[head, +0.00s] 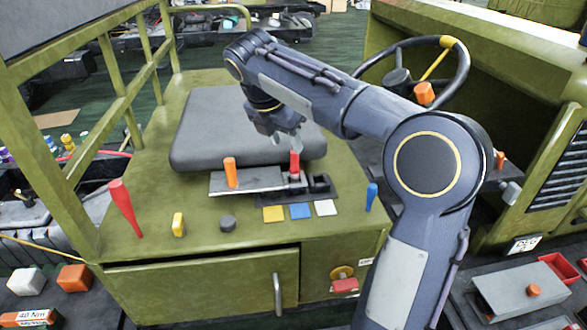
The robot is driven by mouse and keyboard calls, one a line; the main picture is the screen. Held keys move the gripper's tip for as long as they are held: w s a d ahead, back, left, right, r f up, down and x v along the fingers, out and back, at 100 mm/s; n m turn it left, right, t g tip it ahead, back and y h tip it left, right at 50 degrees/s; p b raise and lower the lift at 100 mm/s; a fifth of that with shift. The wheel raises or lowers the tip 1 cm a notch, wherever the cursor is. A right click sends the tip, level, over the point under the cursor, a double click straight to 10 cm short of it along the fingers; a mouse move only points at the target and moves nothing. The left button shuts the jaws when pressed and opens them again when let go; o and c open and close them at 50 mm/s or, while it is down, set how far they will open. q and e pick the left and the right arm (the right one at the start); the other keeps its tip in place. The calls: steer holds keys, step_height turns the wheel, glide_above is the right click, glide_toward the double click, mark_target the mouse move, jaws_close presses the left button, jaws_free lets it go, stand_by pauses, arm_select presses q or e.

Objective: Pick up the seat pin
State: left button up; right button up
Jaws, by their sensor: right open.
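My right gripper (286,139) comes in from the right and hangs over the front edge of the dark seat pad (205,130). It is open with nothing seen between its fingers. Just below and in front of it, a red pin (295,163) stands upright in a small grey block. An orange pin (230,172) stands upright on a grey plate (258,181) to the left. Several upright pieces could be taken for pins, and I cannot tell for sure which is the seat pin; the red one is nearest the gripper. My left gripper is not in view.
Yellow, blue and white squares lie in front of the dark tray. A steering wheel (463,73) is behind my right arm.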

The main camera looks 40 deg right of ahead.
mark_target(293, 153)
steer(key=x, duration=0.6)
steer(key=shift+s+d+f, duration=0.15)
steer(key=shift+s+d, duration=0.05)
steer(key=shift+s, duration=0.15)
steer(key=shift+c, duration=0.3)
jaws_close()
